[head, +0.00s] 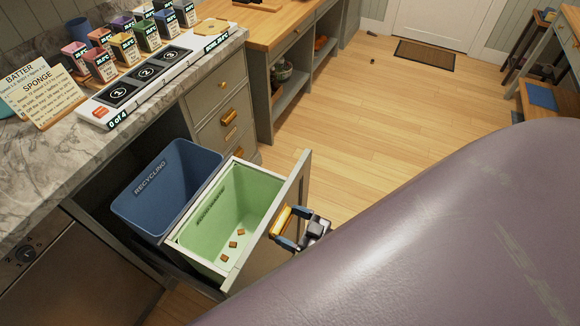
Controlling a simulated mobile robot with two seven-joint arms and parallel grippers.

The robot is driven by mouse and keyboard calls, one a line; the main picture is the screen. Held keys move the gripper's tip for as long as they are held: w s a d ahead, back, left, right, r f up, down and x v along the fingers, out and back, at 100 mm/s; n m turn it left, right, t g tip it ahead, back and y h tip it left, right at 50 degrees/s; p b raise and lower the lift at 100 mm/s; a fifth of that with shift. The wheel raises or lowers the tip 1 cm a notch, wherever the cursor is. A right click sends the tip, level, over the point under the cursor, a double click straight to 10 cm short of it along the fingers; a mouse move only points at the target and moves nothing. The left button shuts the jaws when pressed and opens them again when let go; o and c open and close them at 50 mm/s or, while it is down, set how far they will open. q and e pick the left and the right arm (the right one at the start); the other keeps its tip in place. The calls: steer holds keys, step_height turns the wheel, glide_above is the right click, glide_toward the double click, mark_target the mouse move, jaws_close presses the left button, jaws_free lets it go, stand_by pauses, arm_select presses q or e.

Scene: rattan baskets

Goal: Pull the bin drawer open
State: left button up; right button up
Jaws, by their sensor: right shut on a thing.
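The bin drawer (293,190) stands pulled out from under the marble counter. Its front panel faces right, and its open top shows two bins. A blue bin (160,190) marked RECYCLING sits nearer the cabinet. A green bin (245,200) sits behind the front panel, with several small brown pieces on its bottom. A gold handle (280,219) is on the outer face of the panel. My right gripper (290,227) is at this handle, shut on it, with dark fingers on either side. My left gripper is not in view.
The marble counter (35,165) bears several coloured boxes, a numbered tray (150,78) and a recipe card (40,92). Closed drawers (220,100) adjoin the bin drawer. A large mauve surface hides the lower right.

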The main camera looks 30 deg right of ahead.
steer(key=o, duration=1)
steer(key=shift+c, duration=0.2)
steer(key=v, duration=1.1)
steer(key=shift+b, duration=0.45)
